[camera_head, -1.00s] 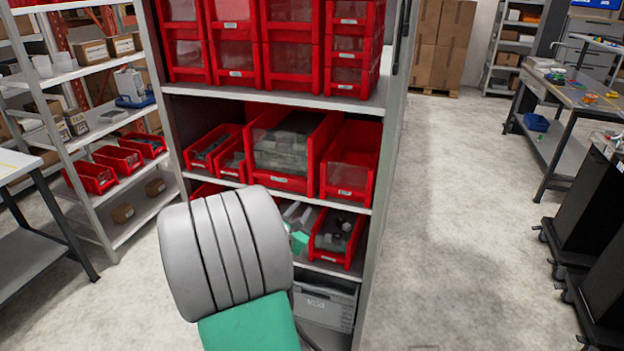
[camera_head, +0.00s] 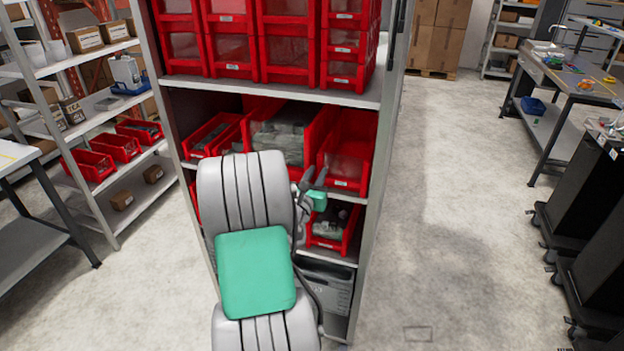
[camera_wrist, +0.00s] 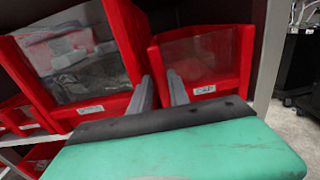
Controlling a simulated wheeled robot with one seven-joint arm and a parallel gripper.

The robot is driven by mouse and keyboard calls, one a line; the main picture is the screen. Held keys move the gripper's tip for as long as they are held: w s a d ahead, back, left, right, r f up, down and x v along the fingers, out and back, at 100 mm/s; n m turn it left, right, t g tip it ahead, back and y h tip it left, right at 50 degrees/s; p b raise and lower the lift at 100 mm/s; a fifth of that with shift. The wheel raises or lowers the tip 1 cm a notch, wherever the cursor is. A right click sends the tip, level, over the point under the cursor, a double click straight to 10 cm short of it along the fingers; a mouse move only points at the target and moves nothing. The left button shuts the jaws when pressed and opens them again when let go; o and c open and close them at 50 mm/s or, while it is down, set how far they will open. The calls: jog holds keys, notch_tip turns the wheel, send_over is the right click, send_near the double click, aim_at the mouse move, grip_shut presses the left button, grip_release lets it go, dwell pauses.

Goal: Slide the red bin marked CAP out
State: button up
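The red bin marked CAP (camera_wrist: 215,65) has a clear front window, and its white label reads CAP in the wrist view. In the head view this bin (camera_head: 345,168) is at the right end of the middle shelf (camera_head: 348,197). My gripper (camera_wrist: 160,77) is just in front of it, at its left front edge. Its two grey fingers stand apart, with red showing between them. I cannot tell whether they touch the bin. In the head view my gripper (camera_head: 316,180) is partly hidden by my arm.
A larger red bin (camera_wrist: 126,50) with grey contents stands close to the left of the CAP bin. A smaller red bin (camera_head: 337,228) sits on the shelf below. Stacked red bins (camera_head: 290,50) fill the shelf above. Open floor (camera_head: 450,220) lies right of the rack.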

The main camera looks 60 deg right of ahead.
jog(key=shift+d, duration=0.5)
jog(key=shift+c, duration=0.3)
grip_shut()
dwell(0.8)
